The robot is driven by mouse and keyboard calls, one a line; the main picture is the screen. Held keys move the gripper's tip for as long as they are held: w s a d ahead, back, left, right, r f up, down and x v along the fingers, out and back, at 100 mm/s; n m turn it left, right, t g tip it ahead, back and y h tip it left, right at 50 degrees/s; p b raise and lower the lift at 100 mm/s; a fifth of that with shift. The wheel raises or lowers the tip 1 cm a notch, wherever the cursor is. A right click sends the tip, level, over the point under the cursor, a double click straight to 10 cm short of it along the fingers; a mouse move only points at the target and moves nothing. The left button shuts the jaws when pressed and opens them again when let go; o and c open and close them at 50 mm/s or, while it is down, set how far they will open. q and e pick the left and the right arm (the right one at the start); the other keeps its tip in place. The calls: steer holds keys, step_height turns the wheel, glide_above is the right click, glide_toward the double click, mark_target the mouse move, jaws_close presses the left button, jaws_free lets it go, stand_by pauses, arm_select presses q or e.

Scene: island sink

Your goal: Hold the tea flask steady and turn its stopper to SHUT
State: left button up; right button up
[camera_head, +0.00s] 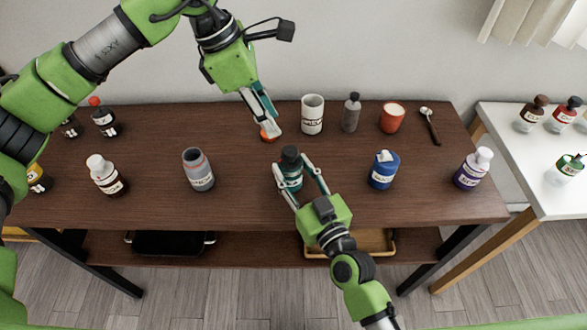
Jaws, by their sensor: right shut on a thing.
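A teal flask with a black stopper (290,155) stands upright near the middle of the dark wooden table; it looks like the tea flask (291,178). Its label is too small to read, so the stopper's setting cannot be told. My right gripper (293,184) reaches in from the front, with one finger on each side of the flask, shut on its body. My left gripper (264,117) points down behind and to the left of the flask, apart from the stopper. Its fingers look close together from this angle, above or beside a small orange-red thing (269,134).
Behind stand a white mug (312,114), a grey bottle (351,112), a red cup (392,117) and a spoon (430,125). A grey flask (198,169) stands left, a blue canister (384,170) right. A white side table (550,185) adjoins on the right.

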mark_target(290, 150)
arm_select(q)
steer(key=o, duration=0.4)
steer(key=shift+r, duration=0.1)
steer(key=shift+h, duration=0.3)
steer(key=x, duration=1)
steer(key=shift+a, duration=0.15)
steer(key=c, duration=1.1)
